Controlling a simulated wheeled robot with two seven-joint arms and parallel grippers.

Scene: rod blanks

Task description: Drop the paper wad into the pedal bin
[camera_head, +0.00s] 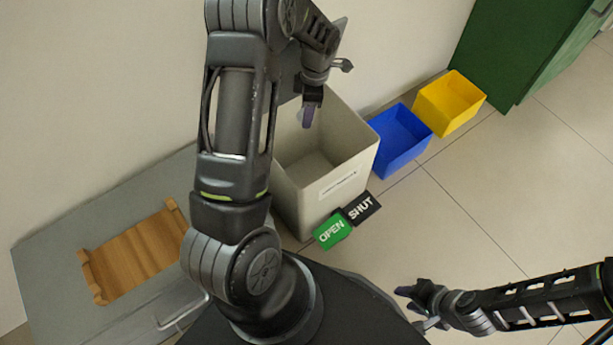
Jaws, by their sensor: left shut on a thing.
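The pedal bin (345,182) is a tall off-white box against the wall. Its top is open and I see down into its inside. A green OPEN pedal (332,231) and a black SHUT pedal (362,208) sit at its front foot. My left gripper (311,112) points down over the bin's opening, towards its back. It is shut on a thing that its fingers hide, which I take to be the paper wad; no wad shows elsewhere. My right gripper (404,298) is low at the bottom right, apart from the bin; I cannot tell its jaw opening.
A blue box (401,158) and a yellow box (452,122) stand right of the bin. A green cabinet (530,60) is at the far right. A wooden tray (135,255) lies on a grey drawer unit (50,262) at left. The floor at right is clear.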

